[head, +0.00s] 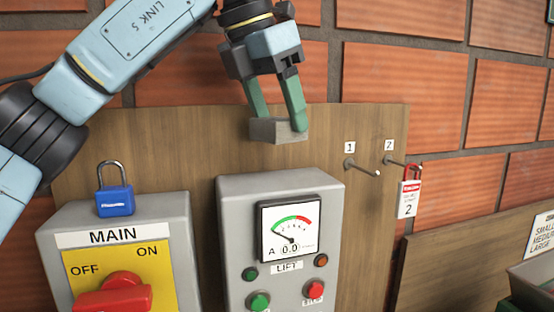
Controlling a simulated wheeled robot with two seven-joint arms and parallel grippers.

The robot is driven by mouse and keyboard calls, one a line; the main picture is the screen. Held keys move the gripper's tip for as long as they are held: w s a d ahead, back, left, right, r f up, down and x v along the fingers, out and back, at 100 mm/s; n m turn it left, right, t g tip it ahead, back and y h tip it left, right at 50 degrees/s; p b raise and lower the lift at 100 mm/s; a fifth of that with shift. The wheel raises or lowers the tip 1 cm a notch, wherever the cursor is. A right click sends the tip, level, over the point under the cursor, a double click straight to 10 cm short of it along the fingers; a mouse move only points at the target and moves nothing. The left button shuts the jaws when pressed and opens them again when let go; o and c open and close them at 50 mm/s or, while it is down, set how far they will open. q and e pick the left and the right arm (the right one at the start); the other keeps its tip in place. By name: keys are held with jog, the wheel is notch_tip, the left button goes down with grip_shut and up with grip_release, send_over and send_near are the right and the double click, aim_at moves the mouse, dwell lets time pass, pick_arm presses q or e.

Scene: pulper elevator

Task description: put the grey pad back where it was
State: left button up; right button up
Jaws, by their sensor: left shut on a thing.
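My left gripper (276,112) hangs in from the top, with green fingers pointing down. It is shut on the grey pad (272,131), a small flat-sided block. The pad is above the grey LIFT box (228,205), in front of the wooden backboard (200,140). I cannot tell how far it is from the board. My right gripper is not in view.
The MAIN box (175,225) with a red switch (115,297) stands at left, a blue padlock (115,199) on top. Peg 1 (362,168) is bare. A grey bin (535,280) is at lower right.

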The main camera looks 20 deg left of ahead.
pick_arm(q)
jog(key=shift+f, duration=3)
jog(key=shift+f, duration=0.1)
jog(key=shift+f, duration=0.15)
jog(key=o, duration=0.6)
jog(key=shift+s+a+r, duration=0.1)
jog(key=shift+s+r, duration=0.05)
jog(key=shift+r, duration=0.5)
jog(key=v, duration=1.1)
jog(key=shift+s, duration=0.15)
